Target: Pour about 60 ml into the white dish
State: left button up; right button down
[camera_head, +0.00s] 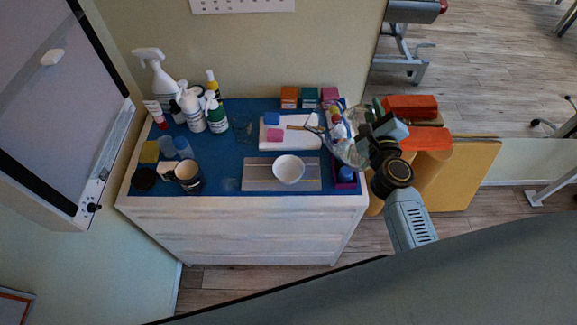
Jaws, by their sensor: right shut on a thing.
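The white dish (289,169) stands upright on a grey mat (256,184) at the front middle of the blue cabinet top. It looks empty. My right gripper (367,134) is shut on a clear vessel (348,151), like a glass jug, above the right end of the cabinet. The vessel is up and to the right of the dish in the picture and looks tilted. I cannot tell how much liquid is in it. My left gripper is not in view.
A purple tray (346,185) with small things lies under the vessel. A white board (300,143) with coloured blocks lies behind the dish. Spray bottles (192,108) and a dark mug (188,174) stand at the left. Small boxes (289,97) line the back.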

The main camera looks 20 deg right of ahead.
jog(key=d+f+m+b, duration=0.2)
jog(key=m, duration=0.1)
jog(key=s+d+f+m+b, duration=0.1)
jog(key=d+f+m+b, duration=0.1)
jog(key=d+m, duration=0.1)
jog(key=shift+s+f, duration=0.1)
jog(key=shift+f, duration=0.15)
jog(key=shift+s+d+f+m+b, duration=0.1)
jog(key=shift+d+f+m+b, duration=0.2)
jog(key=shift+f+m+b, duration=0.4)
dwell(2.1)
